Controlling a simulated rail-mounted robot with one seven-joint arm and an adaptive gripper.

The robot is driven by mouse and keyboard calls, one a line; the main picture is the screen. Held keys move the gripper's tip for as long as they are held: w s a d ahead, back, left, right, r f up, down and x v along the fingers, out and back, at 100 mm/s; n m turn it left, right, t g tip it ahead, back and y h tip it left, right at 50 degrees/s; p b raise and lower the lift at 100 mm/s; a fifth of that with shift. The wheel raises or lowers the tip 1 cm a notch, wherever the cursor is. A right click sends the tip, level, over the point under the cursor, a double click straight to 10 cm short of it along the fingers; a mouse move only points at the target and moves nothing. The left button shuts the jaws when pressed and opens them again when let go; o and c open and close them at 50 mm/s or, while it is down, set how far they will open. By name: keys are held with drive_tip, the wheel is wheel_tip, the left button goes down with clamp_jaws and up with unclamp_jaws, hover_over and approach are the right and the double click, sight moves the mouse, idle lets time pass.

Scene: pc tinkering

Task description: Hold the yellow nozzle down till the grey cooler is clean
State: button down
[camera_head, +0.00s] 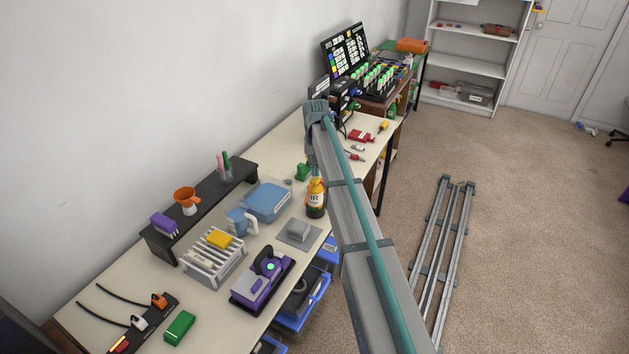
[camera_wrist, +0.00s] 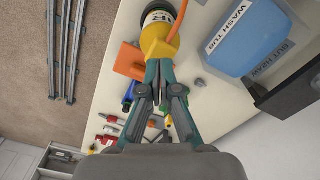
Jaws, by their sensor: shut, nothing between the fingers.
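The air duster bottle (camera_head: 316,203) stands upright on the bench in the head view, near its front edge. Its yellow nozzle top (camera_wrist: 156,40) with an orange tube shows large in the wrist view. My gripper (camera_wrist: 160,66) is shut and empty, its fingertips at the near edge of the yellow nozzle; I cannot tell whether they touch it. In the head view my arm partly hides the gripper. The grey cooler (camera_head: 299,229) sits on a grey mat (camera_head: 286,237) in front of the bottle; dust on it is too small to tell. The cooler is not visible in the wrist view.
The blue wash tub (camera_head: 267,200) stands left of the bottle and also shows in the wrist view (camera_wrist: 246,36). A purple device (camera_head: 262,279), a rack (camera_head: 214,257) and a blue-grey jug (camera_head: 240,221) stand nearby. Red and yellow tools (camera_head: 360,136) lie farther back.

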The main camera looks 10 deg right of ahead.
drive_tip(key=shift+f+b, duration=0.4)
drive_tip(key=shift+f, duration=0.9)
idle(0.9)
drive_tip(key=shift+r+p, duration=1.9)
drive_tip(key=shift+r, duration=1.65)
drive_tip(key=s+f+g+b, duration=0.1)
drive_tip(key=s+f+g, duration=0.1)
drive_tip(key=s+f, duration=1.3)
drive_tip(key=s+f+n+g+b, duration=0.1)
drive_tip(key=s+f+g, duration=0.1)
drive_tip(key=s+f, duration=1.3)
drive_tip(key=s+f+g+b, duration=0.1)
drive_tip(key=s+f, duration=1.4)
drive_tip(key=s, duration=1.9)
drive_tip(key=shift+f+n+g, duration=0.3)
drive_tip(key=shift+n+g, duration=0.1)
drive_tip(key=shift+g, duration=0.5)
